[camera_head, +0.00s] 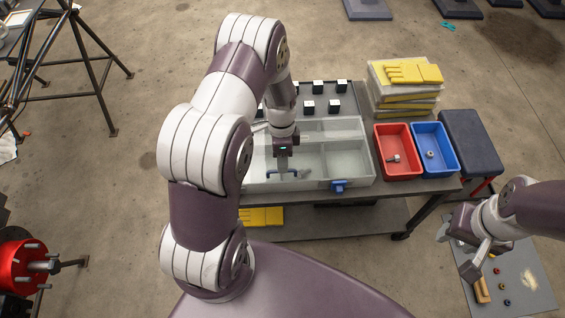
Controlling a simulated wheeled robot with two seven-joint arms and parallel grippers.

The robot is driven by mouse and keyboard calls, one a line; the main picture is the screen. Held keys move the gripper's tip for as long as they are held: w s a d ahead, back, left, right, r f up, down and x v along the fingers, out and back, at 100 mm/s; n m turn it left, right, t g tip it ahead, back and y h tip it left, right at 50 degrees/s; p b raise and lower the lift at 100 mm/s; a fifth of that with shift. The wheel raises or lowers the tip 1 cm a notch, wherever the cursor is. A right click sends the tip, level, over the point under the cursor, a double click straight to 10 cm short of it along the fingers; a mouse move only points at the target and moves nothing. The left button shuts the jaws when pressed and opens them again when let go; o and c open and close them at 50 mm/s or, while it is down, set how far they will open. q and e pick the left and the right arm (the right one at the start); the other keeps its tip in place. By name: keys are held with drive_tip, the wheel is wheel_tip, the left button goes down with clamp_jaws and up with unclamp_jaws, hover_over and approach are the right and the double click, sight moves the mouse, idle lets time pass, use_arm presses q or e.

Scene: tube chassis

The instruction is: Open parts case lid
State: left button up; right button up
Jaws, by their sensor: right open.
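The parts case (352,160) is a pale, see-through box with compartments, lying on the workbench. A blue latch (338,186) sits on its front edge, right of centre. I cannot tell from this view whether the lid lies fully shut. My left gripper (283,175) points down at the front part of the case, left of the blue latch. Its fingers are small here, so I cannot tell whether they are open or touch the case. My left arm hides the case's left part. My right gripper (457,254) is open and empty, off the bench at the right.
A red bin (393,138) and a blue bin (447,140), each with a metal part, stand right of the case. Yellow gloves (412,73) lie on a stack behind them. Several black-and-white blocks (334,105) stand behind the case. A dark stool (472,135) is at the right.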

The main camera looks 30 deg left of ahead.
use_arm(q)
drive_tip(key=shift+s+d+f, duration=0.15)
drive_tip(key=shift+f, duration=0.95)
clamp_jaws()
idle(0.6)
